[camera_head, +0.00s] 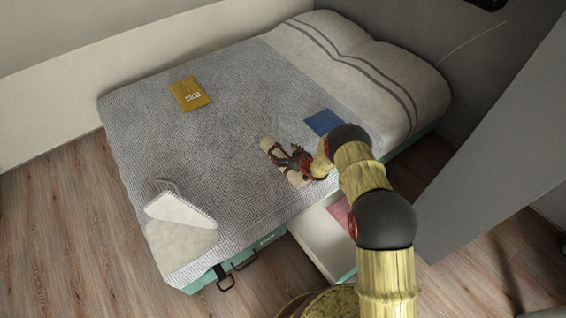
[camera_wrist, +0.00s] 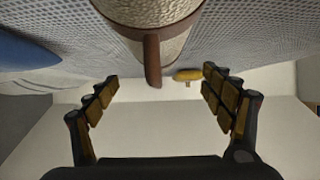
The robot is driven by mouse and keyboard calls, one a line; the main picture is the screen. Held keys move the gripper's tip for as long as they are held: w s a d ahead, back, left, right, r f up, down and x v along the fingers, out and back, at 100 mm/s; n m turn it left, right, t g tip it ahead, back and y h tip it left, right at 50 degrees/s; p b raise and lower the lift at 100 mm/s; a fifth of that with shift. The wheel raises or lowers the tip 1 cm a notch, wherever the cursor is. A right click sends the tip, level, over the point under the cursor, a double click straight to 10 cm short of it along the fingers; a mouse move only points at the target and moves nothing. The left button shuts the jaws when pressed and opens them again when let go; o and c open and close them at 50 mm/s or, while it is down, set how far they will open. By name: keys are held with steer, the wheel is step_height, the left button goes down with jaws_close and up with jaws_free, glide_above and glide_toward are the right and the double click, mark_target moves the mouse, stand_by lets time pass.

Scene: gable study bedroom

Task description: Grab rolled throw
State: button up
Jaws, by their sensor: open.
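The rolled throw (camera_head: 268,145) is a beige roll with brown straps, lying on the grey knitted bed cover near the bed's right edge. My gripper (camera_head: 290,160) is over it and hides its middle. In the wrist view the roll (camera_wrist: 175,35) is at the top centre, with a brown band and a strap end hanging down. My gripper (camera_wrist: 160,77) is open, its two fingers spread left and right below the roll. Nothing is between the fingers, and the roll appears just beyond the fingertips. I cannot tell whether they touch it.
A yellow item (camera_head: 189,94) and a blue item (camera_head: 322,121) lie on the bed cover (camera_head: 150,130). A folded whitish item (camera_head: 180,209) is at the bed's front left corner. An open drawer (camera_head: 322,240) under the bed holds something pink (camera_head: 340,213). Wooden floor is clear at left.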

mark_target(279, 151)
steer(key=b+x, duration=0.2)
steer(key=x, duration=0.2)
steer(key=shift+w+f+b, duration=0.35)
steer(key=shift+b, duration=0.05)
steer(key=shift+r, duration=0.1)
steer(key=shift+c, duration=0.2)
jaws_close()
steer(key=shift+w+r, duration=0.1)
stand_by(0.6)
